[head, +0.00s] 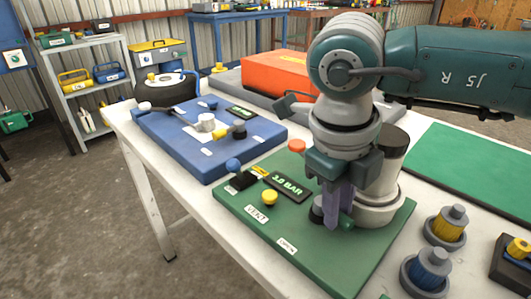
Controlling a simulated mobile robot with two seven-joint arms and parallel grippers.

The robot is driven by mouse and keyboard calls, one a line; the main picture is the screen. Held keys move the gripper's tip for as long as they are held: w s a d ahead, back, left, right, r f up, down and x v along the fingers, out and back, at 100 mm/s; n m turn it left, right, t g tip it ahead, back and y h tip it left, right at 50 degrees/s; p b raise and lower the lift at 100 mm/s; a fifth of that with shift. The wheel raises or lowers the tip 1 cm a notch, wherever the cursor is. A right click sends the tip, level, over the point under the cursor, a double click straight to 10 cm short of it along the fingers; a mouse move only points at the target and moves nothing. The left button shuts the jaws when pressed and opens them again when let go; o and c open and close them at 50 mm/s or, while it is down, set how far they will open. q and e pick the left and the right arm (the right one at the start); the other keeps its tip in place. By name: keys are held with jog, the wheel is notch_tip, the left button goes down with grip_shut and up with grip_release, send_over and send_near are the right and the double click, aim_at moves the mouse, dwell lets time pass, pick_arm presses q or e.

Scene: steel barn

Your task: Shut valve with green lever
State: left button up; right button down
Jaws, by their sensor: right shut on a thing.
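A green board (330,262) lies on the white table and carries a "2.0 BAR" display (288,187), knobs and labels. My right gripper (338,218) reaches down over its right part, with its fingers close together on a small part low on the board, beside a dark round piece (317,211). The fingers and wrist hide most of that part, so its lever shape and green colour cannot be made out. A large pale cylinder with a dark top (385,172) stands just behind the gripper. My left gripper is not in view.
A blue board (180,138) with fittings lies at left. Blue and yellow fittings (427,268) stand at right. A bare green mat (475,170) lies behind them.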

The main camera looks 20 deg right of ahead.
jog(key=c, duration=1)
grip_release()
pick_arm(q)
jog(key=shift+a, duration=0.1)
